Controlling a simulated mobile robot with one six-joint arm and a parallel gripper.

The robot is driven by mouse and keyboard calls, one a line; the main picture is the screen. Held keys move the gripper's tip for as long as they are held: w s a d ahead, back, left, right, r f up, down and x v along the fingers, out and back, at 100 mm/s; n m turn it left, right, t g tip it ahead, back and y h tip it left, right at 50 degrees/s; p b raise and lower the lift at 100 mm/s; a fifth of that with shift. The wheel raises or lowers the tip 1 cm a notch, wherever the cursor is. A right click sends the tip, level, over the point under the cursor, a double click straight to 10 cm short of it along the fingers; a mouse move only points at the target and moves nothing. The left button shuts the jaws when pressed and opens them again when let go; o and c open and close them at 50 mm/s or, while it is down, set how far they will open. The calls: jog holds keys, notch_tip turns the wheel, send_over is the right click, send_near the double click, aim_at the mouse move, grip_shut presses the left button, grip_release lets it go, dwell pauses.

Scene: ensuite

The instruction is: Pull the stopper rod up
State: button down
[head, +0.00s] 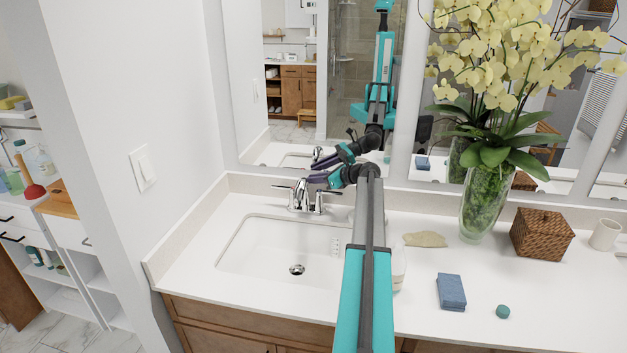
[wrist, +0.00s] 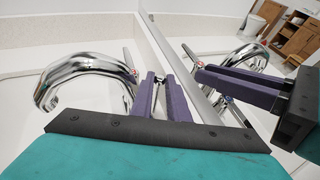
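The chrome faucet (head: 303,195) stands behind the white sink basin, with its curved spout (wrist: 80,75) at the left in the wrist view. The stopper rod (wrist: 159,79) shows only as a small chrome bit between my fingertips, behind the spout; the rest is hidden. My gripper (head: 318,179) reaches the faucet from the right, low over the back of the counter. The drain (head: 297,270) lies in the basin floor.
The mirror (wrist: 215,60) stands close behind the faucet and reflects my gripper. A faucet handle (wrist: 130,62) is just left of my fingers. A soap bar (head: 425,239), blue sponge (head: 451,291), vase (head: 480,210) and woven box (head: 541,236) stand on the counter at right.

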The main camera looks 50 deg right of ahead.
jog(key=shift+r+p, duration=0.65)
jog(key=shift+r, duration=0.8)
jog(key=shift+d+r, duration=0.1)
jog(key=c, duration=2)
grip_release()
jog(key=shift+s, duration=0.1)
jog(key=b+v, duration=0.3)
jog(key=v, duration=1)
jog(key=shift+s+r+b, duration=0.15)
jog(key=shift+s+b, duration=0.15)
jog(key=shift+b, duration=0.05)
